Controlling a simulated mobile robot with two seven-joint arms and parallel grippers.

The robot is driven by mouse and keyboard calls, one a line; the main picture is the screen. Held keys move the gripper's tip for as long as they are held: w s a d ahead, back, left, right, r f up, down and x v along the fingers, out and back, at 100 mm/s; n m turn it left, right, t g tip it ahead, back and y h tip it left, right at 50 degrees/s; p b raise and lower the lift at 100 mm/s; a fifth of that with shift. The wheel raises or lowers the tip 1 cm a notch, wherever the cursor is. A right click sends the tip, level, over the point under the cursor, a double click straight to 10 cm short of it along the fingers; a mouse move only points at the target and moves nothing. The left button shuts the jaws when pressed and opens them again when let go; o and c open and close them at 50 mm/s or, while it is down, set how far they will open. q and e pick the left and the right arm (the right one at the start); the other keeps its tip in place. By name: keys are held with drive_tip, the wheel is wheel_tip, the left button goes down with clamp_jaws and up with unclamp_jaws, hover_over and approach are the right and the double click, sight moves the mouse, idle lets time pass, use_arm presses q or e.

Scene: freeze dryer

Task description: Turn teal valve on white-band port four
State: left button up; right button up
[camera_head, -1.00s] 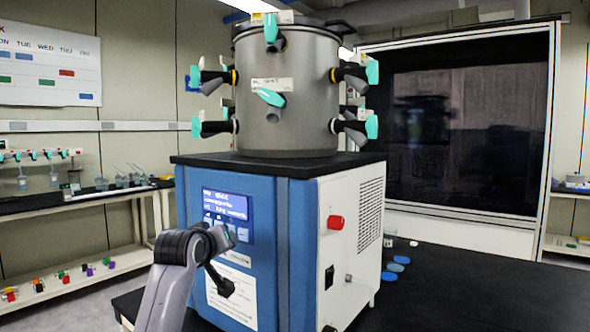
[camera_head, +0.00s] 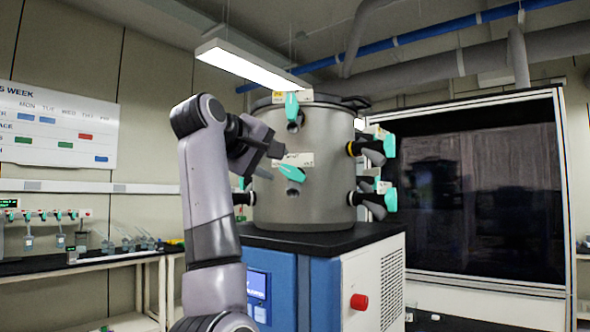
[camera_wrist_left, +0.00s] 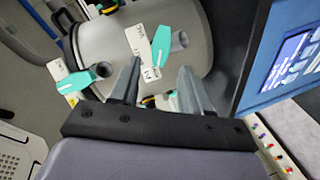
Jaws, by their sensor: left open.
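The grey cylindrical chamber (camera_head: 325,205) carries several ports with teal valves. In the head view a lower front teal valve (camera_head: 291,173) sits under a white label, and an upper front teal valve (camera_head: 292,107) is above it. A lower right teal valve (camera_head: 390,198) is on a port with a pale band, below a yellow-banded one. My left gripper (camera_head: 277,160) is in front of the chamber's left side and hides part of it. In the left wrist view it is open and empty, with a teal valve (camera_wrist_left: 160,45) just beyond its fingertips.
The chamber stands on a blue and white cabinet (camera_head: 320,280) with a black top and a red knob (camera_head: 359,302). A dark-windowed enclosure (camera_head: 480,190) is at right. A side bench (camera_head: 90,262) with glassware is at left.

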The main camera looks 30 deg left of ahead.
sight(290, 172)
use_arm(q)
drive_tip(key=p+x, duration=0.2)
drive_tip(key=x, duration=0.3)
drive_tip(key=shift+w, duration=0.1)
drive_tip(key=shift+w+a+f, duration=0.1)
drive_tip(key=shift+w+f, duration=0.15)
drive_tip(key=shift+w, duration=0.4)
clamp_jaws()
